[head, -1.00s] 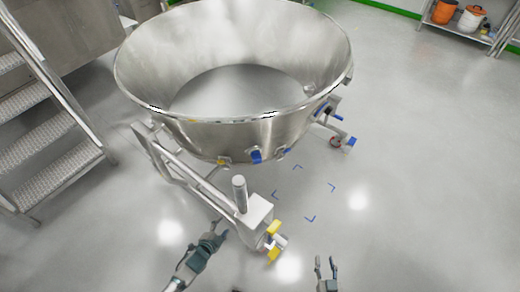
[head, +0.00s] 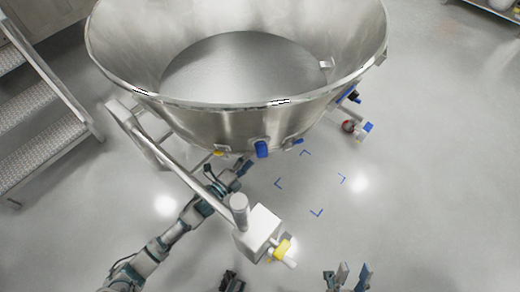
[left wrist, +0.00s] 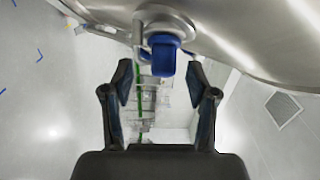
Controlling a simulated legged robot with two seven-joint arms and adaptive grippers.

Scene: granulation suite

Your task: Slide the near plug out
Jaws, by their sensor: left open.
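A blue plug (head: 261,149) sits in a fitting low on the near outer wall of the large steel bowl (head: 200,122). In the left wrist view a blue plug (left wrist: 163,56) hangs from a round metal fitting, just ahead of the fingertips. My left gripper (head: 238,172) is under the bowl's near wall, a little below and left of the blue plug. It is open and empty, with its fingers (left wrist: 160,80) spread to either side of the plug's line. My right gripper (head: 347,278) is at the bottom edge, fingers apart, empty and away from the bowl.
A smaller blue fitting (head: 298,141) and a yellow one (head: 219,152) flank the plug. Metal steps (head: 40,115) stand left.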

